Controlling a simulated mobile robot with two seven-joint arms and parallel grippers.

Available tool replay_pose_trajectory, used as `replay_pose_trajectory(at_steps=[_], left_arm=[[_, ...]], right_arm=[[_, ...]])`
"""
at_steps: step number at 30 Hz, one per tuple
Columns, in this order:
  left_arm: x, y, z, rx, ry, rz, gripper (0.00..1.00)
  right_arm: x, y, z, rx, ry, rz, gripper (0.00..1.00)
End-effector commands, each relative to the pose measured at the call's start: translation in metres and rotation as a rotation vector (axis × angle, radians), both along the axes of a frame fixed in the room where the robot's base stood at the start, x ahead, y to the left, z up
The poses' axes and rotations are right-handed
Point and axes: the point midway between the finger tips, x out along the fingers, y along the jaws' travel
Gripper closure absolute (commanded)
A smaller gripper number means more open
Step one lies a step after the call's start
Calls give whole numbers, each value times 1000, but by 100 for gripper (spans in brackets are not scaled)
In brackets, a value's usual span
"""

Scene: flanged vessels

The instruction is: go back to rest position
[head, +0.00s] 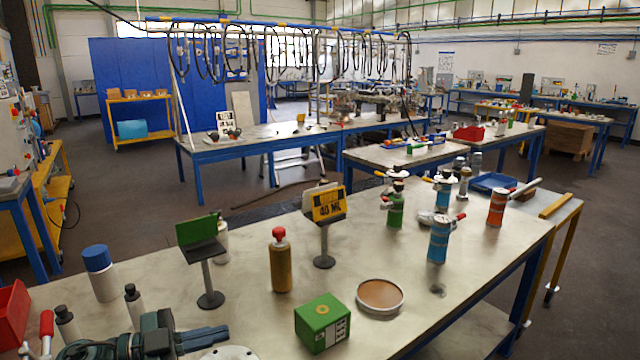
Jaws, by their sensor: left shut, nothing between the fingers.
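My left gripper (208,338) is at the bottom left, low over the near part of the long workbench (180,283). Its fingers are shut and hold nothing, and they point right. A pale round flanged part (230,353) lies just below the fingertips, cut off by the bottom edge; I cannot tell whether they touch. A green box (322,323) stands to the right, apart from the gripper. My right gripper is not in view.
Near my left arm stand a white bottle with a blue cap (100,273), small black-capped bottles (134,305) and a red bin (12,313). A yellow-brown bottle (280,262), a round brown-topped dish (380,295) and a blue can (438,240) stand farther right.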

Motion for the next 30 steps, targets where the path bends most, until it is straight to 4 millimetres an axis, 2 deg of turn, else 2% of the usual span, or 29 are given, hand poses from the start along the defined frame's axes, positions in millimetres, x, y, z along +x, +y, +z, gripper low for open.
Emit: replay_pose_trajectory(at_steps=[1, 2, 5, 6, 8, 9, 12, 15, 18, 21, 30], left_arm=[[-9, -16, -8, -116, -18, 82, 100], [-12, -21, -12, -170, -26, 145, 100], [-25, -27, -39, -289, 18, 396, 100], [-32, -27, -55, -307, 66, 502, 100], [-49, -27, -85, -302, 168, 650, 100], [-63, -29, -107, -279, 251, 734, 100], [-105, -38, -155, -193, 465, 866, 100], [-142, -51, -185, -115, 626, 906, 100], [-167, -61, -201, -63, 727, 908, 100], [-178, -66, -208, -38, 774, 902, 100], [-180, -67, -209, -30, 780, 900, 100]], right_arm=[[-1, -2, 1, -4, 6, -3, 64], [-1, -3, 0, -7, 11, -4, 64], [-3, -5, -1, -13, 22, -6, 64], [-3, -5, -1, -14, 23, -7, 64], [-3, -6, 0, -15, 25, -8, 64], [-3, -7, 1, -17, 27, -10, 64], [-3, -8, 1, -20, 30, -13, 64], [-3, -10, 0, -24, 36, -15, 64], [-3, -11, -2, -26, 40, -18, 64], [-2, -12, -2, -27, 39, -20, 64], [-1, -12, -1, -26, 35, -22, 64]])
